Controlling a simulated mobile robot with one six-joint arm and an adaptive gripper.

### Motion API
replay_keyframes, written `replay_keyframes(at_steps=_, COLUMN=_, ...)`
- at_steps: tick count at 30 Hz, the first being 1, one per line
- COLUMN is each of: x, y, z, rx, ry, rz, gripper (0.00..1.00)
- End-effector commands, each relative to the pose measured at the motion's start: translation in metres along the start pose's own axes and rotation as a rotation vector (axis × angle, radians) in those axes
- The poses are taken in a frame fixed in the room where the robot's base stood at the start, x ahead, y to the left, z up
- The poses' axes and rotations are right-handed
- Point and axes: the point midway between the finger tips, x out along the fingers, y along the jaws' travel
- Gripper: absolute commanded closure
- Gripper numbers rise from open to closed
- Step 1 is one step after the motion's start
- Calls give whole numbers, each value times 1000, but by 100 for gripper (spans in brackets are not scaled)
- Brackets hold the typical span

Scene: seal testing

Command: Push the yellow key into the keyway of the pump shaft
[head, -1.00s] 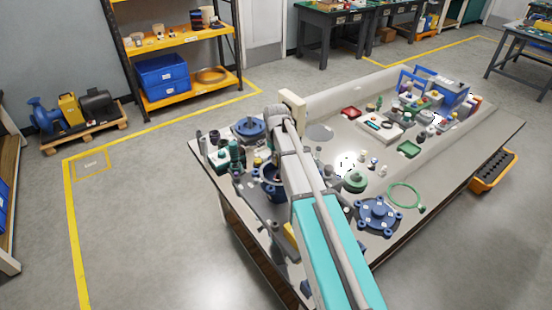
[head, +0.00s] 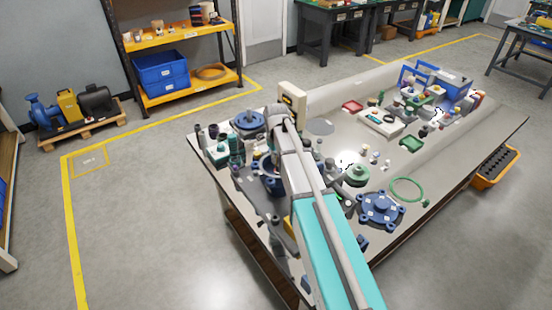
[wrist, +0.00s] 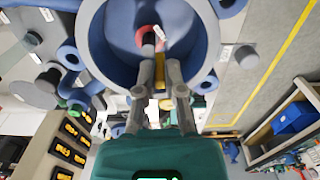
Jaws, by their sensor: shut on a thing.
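The yellow key (wrist: 160,74) shows between the fingertips of my gripper (wrist: 160,68) in the wrist view. The gripper is shut on it. The fingertips reach inside the rim of the round blue pump housing (wrist: 96,45). The keyway cannot be made out, and I cannot tell whether the key touches the shaft. In the head view, my arm hides the gripper and the key; part of the blue housing (head: 268,163) shows left of the arm.
To the right are a green disc (head: 355,174), a blue flange with several lugs (head: 381,209) and a green ring (head: 407,188). Bare bench top (head: 452,160) lies farther right.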

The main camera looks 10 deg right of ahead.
Motion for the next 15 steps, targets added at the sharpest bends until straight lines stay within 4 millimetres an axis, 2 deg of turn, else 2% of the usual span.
replay_keyframes(at_steps=15, x=4, y=1, z=0, rx=1, ry=0, rz=0, gripper=100)
